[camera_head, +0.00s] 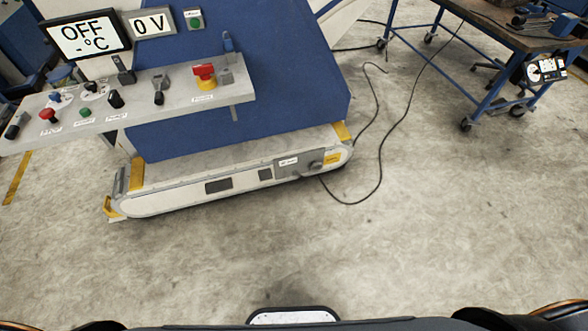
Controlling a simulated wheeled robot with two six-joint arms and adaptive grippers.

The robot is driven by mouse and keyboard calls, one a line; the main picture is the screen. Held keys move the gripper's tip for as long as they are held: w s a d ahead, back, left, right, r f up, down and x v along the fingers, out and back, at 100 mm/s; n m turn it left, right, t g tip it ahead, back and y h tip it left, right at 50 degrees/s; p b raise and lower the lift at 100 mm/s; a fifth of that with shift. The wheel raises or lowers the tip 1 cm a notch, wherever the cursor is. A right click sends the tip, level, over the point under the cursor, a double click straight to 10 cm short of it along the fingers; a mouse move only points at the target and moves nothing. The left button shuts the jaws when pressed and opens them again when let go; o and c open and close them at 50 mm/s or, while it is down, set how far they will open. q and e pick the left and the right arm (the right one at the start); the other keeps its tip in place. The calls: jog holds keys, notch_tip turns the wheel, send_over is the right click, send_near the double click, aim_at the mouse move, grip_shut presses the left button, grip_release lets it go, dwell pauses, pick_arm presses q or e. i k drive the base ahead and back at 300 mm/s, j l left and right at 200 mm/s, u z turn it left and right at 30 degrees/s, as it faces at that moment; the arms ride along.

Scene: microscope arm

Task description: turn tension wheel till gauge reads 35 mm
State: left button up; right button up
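A low grey conveyor-like unit (170,204) runs along the foot of a blue machine. Near its right end is a small grey round knob or wheel (316,165), beside a grey plate with a small white label (288,161) and a yellow label (333,158). I cannot tell for sure whether this is the tension wheel, and the label is too small to read. No reading in mm can be made out. Neither gripper is in view; only parts of my own body show along the bottom edge.
A grey control panel (130,112) with buttons and a red switch (204,70) juts out left. Displays read "OFF -°C" (85,36) and "0 V" (152,22). A black cable (381,165) lies right of the unit. A wheeled bench (480,22) stands at the right. The foreground floor is clear.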

aim_at(315, 165)
jog(key=i+l+u, duration=0.15)
jog(key=i+u, duration=0.2)
jog(key=i, duration=1.15)
